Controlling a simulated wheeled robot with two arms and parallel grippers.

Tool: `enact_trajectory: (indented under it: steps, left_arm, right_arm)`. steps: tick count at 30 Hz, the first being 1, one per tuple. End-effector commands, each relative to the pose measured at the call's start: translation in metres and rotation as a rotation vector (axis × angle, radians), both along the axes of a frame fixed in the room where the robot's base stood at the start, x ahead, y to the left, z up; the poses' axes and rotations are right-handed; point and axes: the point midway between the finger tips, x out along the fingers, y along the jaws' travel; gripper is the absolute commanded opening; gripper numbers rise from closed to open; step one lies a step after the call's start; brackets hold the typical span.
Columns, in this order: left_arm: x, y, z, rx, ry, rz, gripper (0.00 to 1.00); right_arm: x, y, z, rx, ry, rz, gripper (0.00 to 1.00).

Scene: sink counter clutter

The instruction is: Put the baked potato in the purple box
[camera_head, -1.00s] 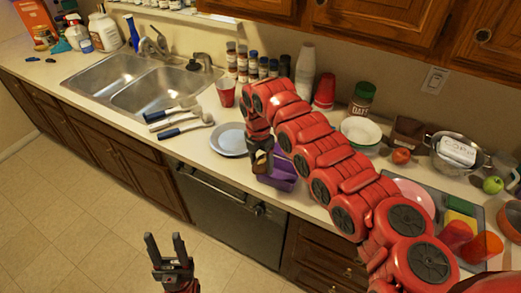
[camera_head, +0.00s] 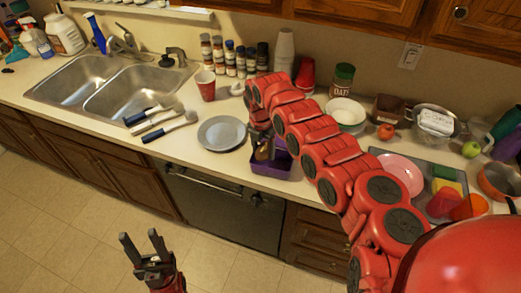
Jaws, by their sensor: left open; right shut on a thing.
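The purple box (camera_head: 272,170) stands near the counter's front edge, right of a grey plate. My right gripper (camera_head: 263,142) points down at the box, partly hiding its inside. It is shut on a small brown thing, which looks like the baked potato (camera_head: 264,153), at the box's back left part. I cannot tell whether the potato touches the box. My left gripper (camera_head: 143,246) is open and empty, low in front of the cabinets and away from the counter.
The grey plate (camera_head: 222,132) lies left of the box, with brushes (camera_head: 168,132) beyond it by the sink (camera_head: 115,90). A red cup (camera_head: 206,86) and spice jars stand behind. My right arm covers the counter's middle. A pink plate (camera_head: 402,172) lies at right.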

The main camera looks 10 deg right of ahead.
Motion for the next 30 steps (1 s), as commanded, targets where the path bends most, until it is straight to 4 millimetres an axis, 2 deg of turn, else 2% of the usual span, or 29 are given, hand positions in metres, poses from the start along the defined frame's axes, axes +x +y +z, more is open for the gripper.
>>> enact_trajectory:
  steps: [9,13,14,18,30]
  left_arm:
    - [-0.0001,0.0001,-0.0117,0.000,0.000,0.000,0.50]
    - [-0.0001,0.0001,-0.0111,0.000,0.000,0.000,0.50]
    - [-0.0001,0.0001,-0.0111,0.000,0.000,0.000,0.50]
    - [-0.0001,0.0001,-0.0111,0.000,0.000,0.000,0.50]
    - [-0.0001,0.0001,-0.0054,0.000,0.000,0.000,0.50]
  right_arm:
    - [-0.0003,0.0013,-0.0118,0.000,0.000,0.002,0.05]
    - [-0.0002,0.0011,-0.0113,0.000,0.000,0.001,0.05]
    - [-0.0002,0.0011,-0.0113,0.000,0.000,0.001,0.72]
    - [-0.0002,0.0011,-0.0112,0.000,0.000,0.001,0.97]
    - [-0.0001,0.0015,-0.0055,0.002,0.000,0.002,0.98]
